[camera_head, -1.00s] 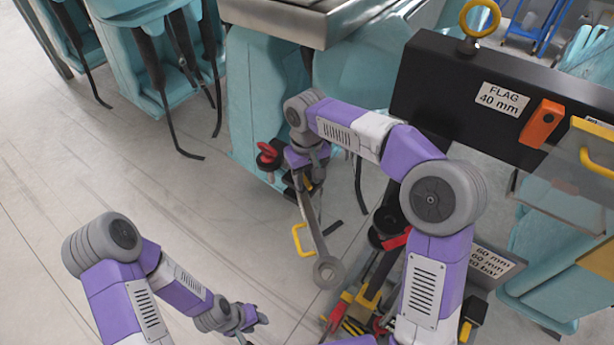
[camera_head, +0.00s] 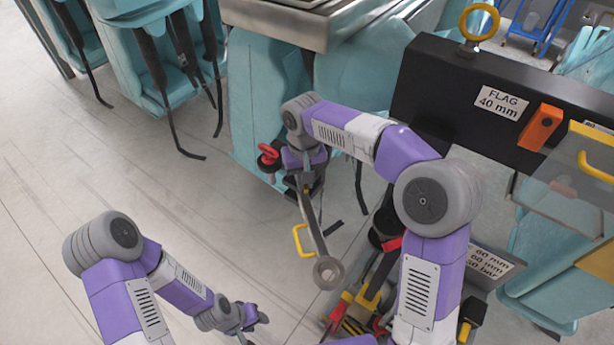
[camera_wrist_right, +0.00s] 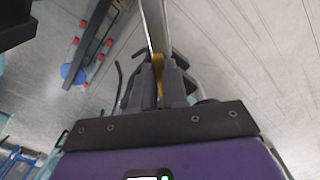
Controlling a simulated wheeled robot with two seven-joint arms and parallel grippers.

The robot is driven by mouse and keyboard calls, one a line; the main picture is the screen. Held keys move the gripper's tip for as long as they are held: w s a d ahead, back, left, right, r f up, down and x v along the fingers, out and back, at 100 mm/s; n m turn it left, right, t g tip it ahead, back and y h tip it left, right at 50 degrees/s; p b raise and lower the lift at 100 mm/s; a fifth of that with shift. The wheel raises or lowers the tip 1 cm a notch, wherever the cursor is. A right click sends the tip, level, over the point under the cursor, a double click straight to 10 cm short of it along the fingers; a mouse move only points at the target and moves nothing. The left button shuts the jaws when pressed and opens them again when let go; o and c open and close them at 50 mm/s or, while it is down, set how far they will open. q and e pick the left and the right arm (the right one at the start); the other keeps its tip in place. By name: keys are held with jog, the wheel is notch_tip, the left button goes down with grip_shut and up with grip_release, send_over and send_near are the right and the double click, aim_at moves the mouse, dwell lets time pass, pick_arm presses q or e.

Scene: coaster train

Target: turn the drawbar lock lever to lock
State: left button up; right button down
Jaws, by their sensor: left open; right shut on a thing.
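My right gripper (camera_head: 306,188) is low beside the teal car, mostly hidden by its own wrist in the head view. In the right wrist view its fingers (camera_wrist_right: 159,80) are shut on a narrow yellow part (camera_wrist_right: 158,63). A grey drawbar (camera_head: 313,225) slants down from that gripper to a ring end, and a yellow loop handle (camera_head: 298,241) sticks out from its side. A red knob (camera_head: 268,154) sits just left of the right wrist. I cannot tell which part is the lock lever. My left gripper (camera_head: 248,318) is open and empty, low over the floor.
A black beam (camera_head: 450,85) with a "FLAG 40 mm" label stands at right. Below it is a black, red and yellow coupling assembly (camera_head: 365,300). Teal cars (camera_head: 255,90) line the back. The floor (camera_head: 110,200) at left is clear.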

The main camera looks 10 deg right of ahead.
jog(key=shift+w+a+r+m+p, duration=0.2)
jog(key=shift+a+m+p, duration=0.45)
jog(key=shift+m, duration=1)
jog(key=shift+w+a+f+m+p, duration=0.25)
jog(key=shift+a+m+p, duration=0.4)
jog(key=shift+m, duration=1.05)
jog(key=shift+w+a+r+m+p, duration=0.25)
jog(key=shift+a+m+p, duration=0.35)
jog(key=shift+m, duration=1.05)
jog(key=shift+w+f, duration=0.1)
jog(key=shift+f, duration=0.05)
jog(key=c, duration=1.1)
grip_release()
jog(key=shift+c, duration=0.2)
notch_tip(320, 180, up, 8)
jog(key=p, duration=0.1)
jog(key=shift+f, duration=0.2)
